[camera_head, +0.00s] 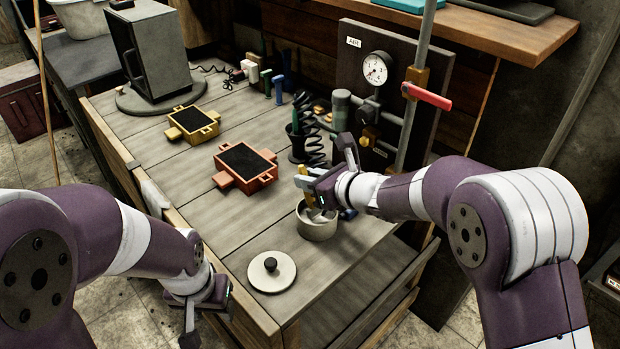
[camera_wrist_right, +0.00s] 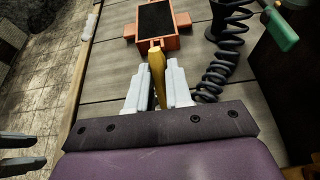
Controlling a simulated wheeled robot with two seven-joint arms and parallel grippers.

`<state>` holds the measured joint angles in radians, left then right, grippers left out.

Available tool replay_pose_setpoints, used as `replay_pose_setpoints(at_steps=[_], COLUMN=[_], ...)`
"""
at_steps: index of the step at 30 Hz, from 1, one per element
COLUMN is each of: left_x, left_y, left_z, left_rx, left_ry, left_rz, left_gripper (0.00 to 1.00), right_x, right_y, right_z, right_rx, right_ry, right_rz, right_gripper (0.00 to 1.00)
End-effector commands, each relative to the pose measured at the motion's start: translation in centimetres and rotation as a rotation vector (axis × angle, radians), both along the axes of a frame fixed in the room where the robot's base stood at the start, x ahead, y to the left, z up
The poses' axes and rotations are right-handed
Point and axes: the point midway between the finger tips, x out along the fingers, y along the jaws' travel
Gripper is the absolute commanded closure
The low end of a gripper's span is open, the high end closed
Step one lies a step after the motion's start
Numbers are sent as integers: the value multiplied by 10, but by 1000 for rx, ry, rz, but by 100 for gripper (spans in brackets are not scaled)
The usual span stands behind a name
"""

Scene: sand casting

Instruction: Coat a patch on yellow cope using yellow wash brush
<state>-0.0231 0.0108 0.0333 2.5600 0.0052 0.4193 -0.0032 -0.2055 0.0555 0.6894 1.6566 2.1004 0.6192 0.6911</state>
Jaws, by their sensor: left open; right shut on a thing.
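The yellow cope (camera_head: 193,124), a small yellow frame with dark sand inside, lies on the bench at the back left. My right gripper (camera_head: 310,186) is shut on the yellow wash brush (camera_head: 305,183), held upright above a round grey pot (camera_head: 317,222). Whether the brush's lower end is inside the pot is hard to tell. In the right wrist view the yellow handle (camera_wrist_right: 157,77) stands between the two fingers (camera_wrist_right: 158,90). My left gripper (camera_head: 194,312) is open and empty, low beside the bench's front left edge.
An orange-red flask (camera_head: 245,168) with dark sand lies between the pot and the yellow cope. A round lid with a black knob (camera_head: 271,271) lies at the front. A coiled black hose (camera_head: 305,125) and gauge panel (camera_head: 376,69) stand on the right. A dark cabinet (camera_head: 150,50) stands at the back left.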

Motion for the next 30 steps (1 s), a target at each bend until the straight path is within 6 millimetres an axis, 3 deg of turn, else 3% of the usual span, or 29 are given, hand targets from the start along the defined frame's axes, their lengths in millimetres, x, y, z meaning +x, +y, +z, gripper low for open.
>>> replay_pose_setpoints(at_steps=[5, 23, 30], left_x=[0, 0, 0], left_y=[0, 0, 0], left_z=[3, 49, 48], left_rx=[0, 0, 0], left_ry=[0, 0, 0], left_rz=[0, 0, 0], left_gripper=[49, 49, 49], right_x=[-1, 0, 0], right_y=[-1, 0, 0], right_z=[0, 67, 69], right_rx=[-3, -2, -1], right_ry=[8, 2, 2], right_rz=[0, 0, 0], right_gripper=[100, 100, 100])
